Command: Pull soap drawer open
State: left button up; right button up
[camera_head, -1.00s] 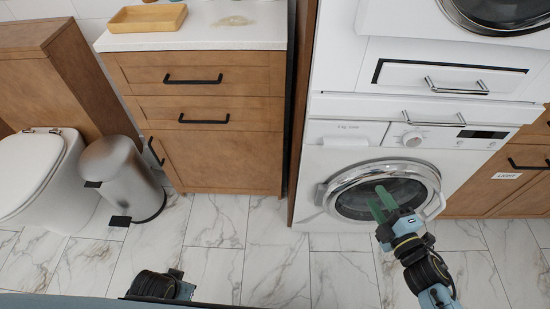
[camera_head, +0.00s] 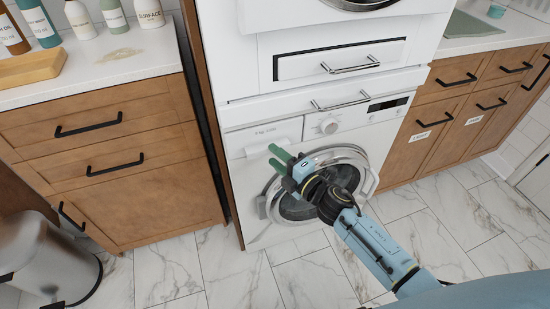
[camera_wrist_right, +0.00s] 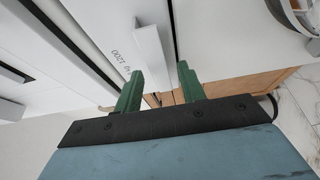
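The soap drawer (camera_head: 258,136) is the white panel at the upper left of the washing machine (camera_head: 235,175). It looks closed, flush with the front. Its white handle (camera_wrist_right: 152,52) shows in the right wrist view beside the printed "1200". My right gripper (camera_head: 277,156) is in front of the washer, just below the drawer in the head view. Its green fingers are apart with nothing held between them. In the right wrist view the fingertips (camera_wrist_right: 160,72) point toward the handle, which appears in the gap between them; I cannot tell the remaining distance. My left gripper is out of view.
The round washer door (camera_head: 310,205) is partly hidden behind my right arm. Above the washer is a white drawer with a metal handle (camera_head: 350,65). Wooden cabinets (camera_head: 130,190) stand at left and right (camera_head: 425,140). A metal bin (camera_head: 45,260) stands at lower left. The marble floor is clear.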

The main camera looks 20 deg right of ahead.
jog(key=shift+w+a, duration=0.25)
jog(key=shift+w, duration=0.25)
grip_shut()
jog(key=shift+s, duration=0.1)
jog(key=shift+f, duration=0.1)
